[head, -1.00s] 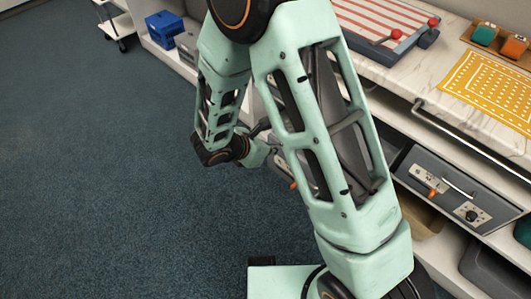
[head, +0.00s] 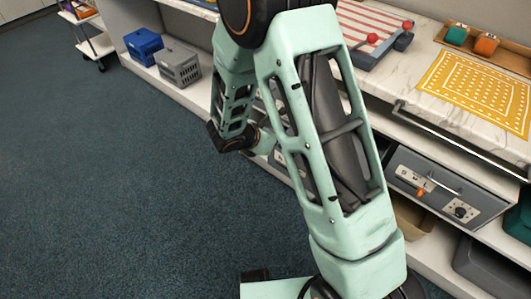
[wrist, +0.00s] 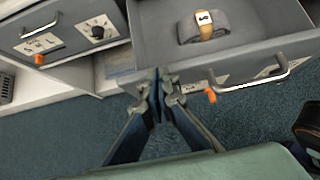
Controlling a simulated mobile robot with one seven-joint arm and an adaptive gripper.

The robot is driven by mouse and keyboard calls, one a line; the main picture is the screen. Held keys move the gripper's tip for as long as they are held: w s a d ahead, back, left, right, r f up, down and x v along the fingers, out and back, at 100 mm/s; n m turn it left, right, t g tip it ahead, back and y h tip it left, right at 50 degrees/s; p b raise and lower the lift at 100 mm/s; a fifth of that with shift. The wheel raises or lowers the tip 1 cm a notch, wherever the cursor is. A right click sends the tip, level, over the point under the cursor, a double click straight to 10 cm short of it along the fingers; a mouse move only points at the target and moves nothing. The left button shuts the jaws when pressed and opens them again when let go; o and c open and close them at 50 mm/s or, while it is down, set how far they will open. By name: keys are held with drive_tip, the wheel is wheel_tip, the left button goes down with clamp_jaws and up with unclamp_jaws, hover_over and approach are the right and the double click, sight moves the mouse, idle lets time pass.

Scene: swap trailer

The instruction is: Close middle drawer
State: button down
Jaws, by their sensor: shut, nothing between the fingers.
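An open grey drawer (wrist: 225,62) fills the upper right of the wrist view, with a bar handle (wrist: 255,82) and an orange latch (wrist: 210,95) on its front. Inside lies a rolled grey cloth (wrist: 203,27) with a tan band. My gripper (wrist: 158,78) is shut and empty, its tips at the front left corner of this drawer; I cannot tell if they touch it. In the head view my arm hides the open drawer and the gripper.
A shut grey drawer (head: 440,187) with a handle, knob and orange latch sits under the counter (head: 430,100); it also shows in the wrist view (wrist: 70,35). Blue (head: 143,44) and grey (head: 179,68) crates stand on the low shelf. Carpet at left is clear.

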drive_tip(key=w+d, duration=1.5)
